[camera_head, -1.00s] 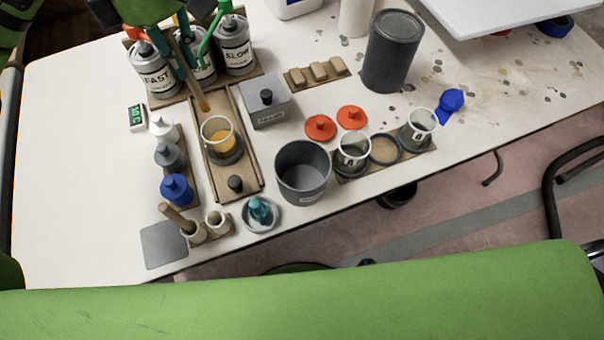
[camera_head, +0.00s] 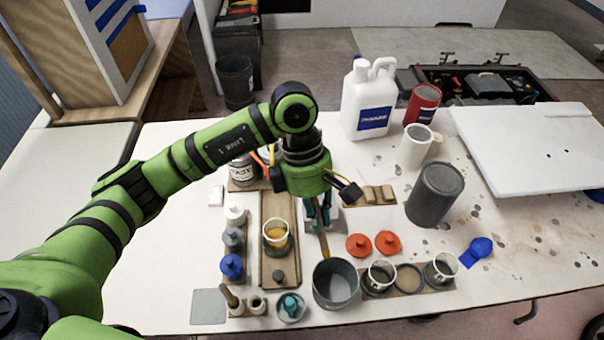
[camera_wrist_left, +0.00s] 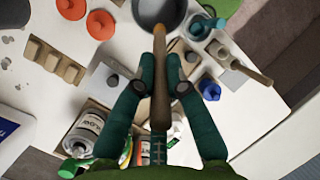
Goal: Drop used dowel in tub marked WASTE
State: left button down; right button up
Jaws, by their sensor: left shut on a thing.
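My left gripper (camera_head: 319,212) is shut on a brown wooden dowel (camera_head: 324,243), which points down. In the left wrist view the dowel (camera_wrist_left: 159,95) runs between the teal fingers, and its amber-stained tip is in line with the rim of a dark grey tub. In the head view the open grey tub (camera_head: 335,290) stands near the table's front edge, with the dowel tip just above its back rim. The tub also shows in the left wrist view (camera_wrist_left: 143,14). No readable label shows on it now. My right gripper is not in view.
A cup of amber liquid (camera_head: 276,237) stands on a wooden board left of the tub. Cups in a wooden holder (camera_head: 408,291) stand to its right, and red lids (camera_head: 387,242) lie behind. A small dish (camera_head: 291,308) is at its left. A grey can (camera_head: 434,195) stands farther right.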

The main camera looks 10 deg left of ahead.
aim_at(328, 252)
pick_arm(q)
jog(key=shift+s+d+r+h+p, duration=0.3)
jog(key=shift+s+d+p, duration=0.25)
jog(key=shift+d, duration=0.2)
jog(key=shift+s+d+f, duration=0.1)
jog(key=shift+f, duration=0.05)
jog(key=shift+f+b, duration=0.9)
jog(key=shift+f, duration=1.15)
jog(key=b+x, duration=0.4)
jog(key=shift+s+d+f, duration=0.1)
jog(key=shift+s+f, duration=0.05)
jog(key=shift+f, duration=0.15)
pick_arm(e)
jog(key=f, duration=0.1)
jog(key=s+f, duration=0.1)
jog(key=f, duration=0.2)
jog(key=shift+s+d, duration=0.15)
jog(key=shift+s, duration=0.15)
pick_arm(q)
jog(key=c, duration=1.2)
grip_release()
